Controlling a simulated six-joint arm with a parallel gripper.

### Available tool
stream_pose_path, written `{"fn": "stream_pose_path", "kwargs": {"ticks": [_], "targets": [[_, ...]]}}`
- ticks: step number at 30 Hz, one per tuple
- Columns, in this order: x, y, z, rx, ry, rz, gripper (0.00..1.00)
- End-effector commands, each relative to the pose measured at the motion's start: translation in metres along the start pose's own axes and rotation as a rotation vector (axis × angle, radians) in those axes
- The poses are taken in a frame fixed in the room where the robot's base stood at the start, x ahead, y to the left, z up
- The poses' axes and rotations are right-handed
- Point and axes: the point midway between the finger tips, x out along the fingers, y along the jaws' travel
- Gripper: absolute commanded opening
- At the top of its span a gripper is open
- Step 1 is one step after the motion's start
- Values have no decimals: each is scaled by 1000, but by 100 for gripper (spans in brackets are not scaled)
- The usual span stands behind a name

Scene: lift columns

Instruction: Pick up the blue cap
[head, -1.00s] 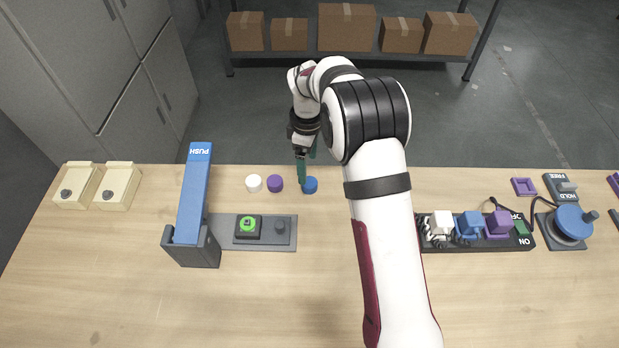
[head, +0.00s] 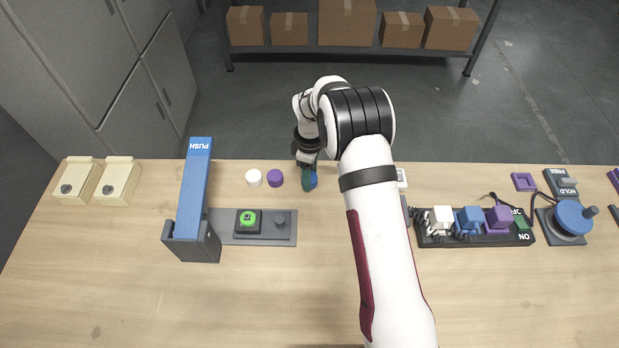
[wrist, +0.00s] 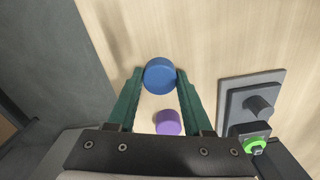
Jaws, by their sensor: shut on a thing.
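The blue cap (wrist: 160,76) sits between the tips of my gripper (wrist: 158,83) in the wrist view, with a green finger against each side of it. In the head view the blue cap (head: 313,181) is partly hidden behind my gripper (head: 308,180), near the table's far edge. The cap looks to be at table level; I cannot tell whether it is clear of the surface. A purple cap (head: 275,178) stands just left of it, and it also shows in the wrist view (wrist: 168,122), closer to the gripper body.
A white cap (head: 254,178) stands left of the purple one. A grey plate (head: 226,227) with a green button and the tall blue PUSH lever (head: 196,190) are further left. A black rack (head: 474,241) with white, blue and purple blocks is at right. The front table is clear.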

Motion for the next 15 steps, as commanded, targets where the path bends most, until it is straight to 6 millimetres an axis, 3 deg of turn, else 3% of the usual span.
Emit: {"fn": "stream_pose_path", "kwargs": {"ticks": [1,4,15], "targets": [[0,0,0,0,0,0,17],[0,0,0,0,0,0,0],[-10,0,0,1,1,1,0]]}}
